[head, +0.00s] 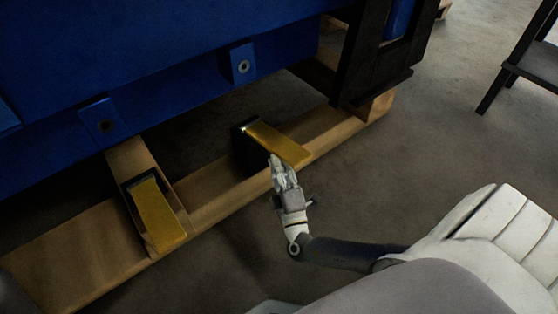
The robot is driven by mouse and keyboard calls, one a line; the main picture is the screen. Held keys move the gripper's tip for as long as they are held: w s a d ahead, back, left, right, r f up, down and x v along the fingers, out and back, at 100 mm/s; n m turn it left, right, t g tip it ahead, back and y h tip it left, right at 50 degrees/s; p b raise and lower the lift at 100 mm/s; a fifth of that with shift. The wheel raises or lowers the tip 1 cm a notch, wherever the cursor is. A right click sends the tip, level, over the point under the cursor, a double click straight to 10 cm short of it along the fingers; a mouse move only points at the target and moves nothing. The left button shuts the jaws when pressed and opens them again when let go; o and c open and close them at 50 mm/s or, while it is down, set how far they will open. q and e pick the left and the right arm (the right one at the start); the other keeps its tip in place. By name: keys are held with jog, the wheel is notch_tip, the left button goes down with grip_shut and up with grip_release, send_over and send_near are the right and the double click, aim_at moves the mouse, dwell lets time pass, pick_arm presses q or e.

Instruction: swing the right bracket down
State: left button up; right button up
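The right bracket (280,143) is a flat yellow plate. It runs from a dark block (246,146) towards the lower right, over the wooden beam. The left bracket (157,216) is a similar yellow plate, lying across the beam further left. My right gripper (277,160) comes up from below, with its fingertips at the near edge of the right bracket. I cannot tell whether they touch it. The fingers look close together, but their gap is not clear. My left gripper is not in view.
A large blue engine body (160,60) with lugs fills the upper left, above the brackets. The wooden beam (80,250) runs along the floor under it. A black frame (378,55) stands at its right end. A dark stand (535,60) is at the upper right. Grey floor between is clear.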

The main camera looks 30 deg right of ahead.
jog(key=shift+x, duration=0.85)
jog(key=shift+c, duration=0.4)
grip_shut()
